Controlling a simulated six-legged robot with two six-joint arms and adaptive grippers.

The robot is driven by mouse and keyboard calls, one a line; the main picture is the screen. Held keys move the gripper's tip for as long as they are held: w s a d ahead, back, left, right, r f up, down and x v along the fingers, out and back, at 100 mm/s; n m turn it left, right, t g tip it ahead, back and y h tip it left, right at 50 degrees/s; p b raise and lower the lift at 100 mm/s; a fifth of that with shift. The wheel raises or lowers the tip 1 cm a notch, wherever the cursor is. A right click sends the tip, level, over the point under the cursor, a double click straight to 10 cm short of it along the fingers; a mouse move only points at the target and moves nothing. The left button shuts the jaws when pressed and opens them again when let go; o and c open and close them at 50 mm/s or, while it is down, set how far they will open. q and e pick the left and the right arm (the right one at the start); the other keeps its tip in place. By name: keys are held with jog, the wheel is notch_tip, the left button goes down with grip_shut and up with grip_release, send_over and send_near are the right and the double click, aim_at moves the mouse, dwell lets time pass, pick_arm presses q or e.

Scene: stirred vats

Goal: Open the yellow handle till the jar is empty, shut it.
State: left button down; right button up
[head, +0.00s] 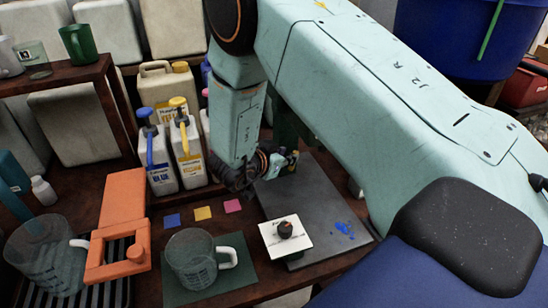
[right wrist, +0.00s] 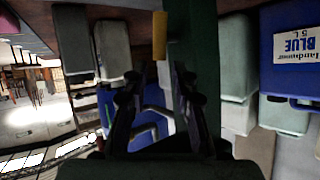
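My right gripper (head: 284,162) is at the end of the pale green arm, above the back of a dark grey slab (head: 312,190). In the right wrist view its two fingers (right wrist: 160,77) stand apart with nothing seen between them. A small yellow bar (right wrist: 160,35) shows beyond the fingertips, beside a dark green upright (right wrist: 204,45). I cannot tell whether it is the yellow handle; the gripper and arm hide much there in the head view. A clear jug (head: 191,262) with a white handle stands on a green mat; I see no clear contents. My left gripper is not in view.
White jugs with a blue pump (head: 149,140) and a yellow pump (head: 179,118) stand left of the arm. An orange stand (head: 118,230) and another clear jug (head: 45,262) are at left. A white tile (head: 272,241) with a black knob lies in front.

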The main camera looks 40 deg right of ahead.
jog(key=v, duration=0.8)
jog(key=shift+d, duration=0.15)
dwell(1.5)
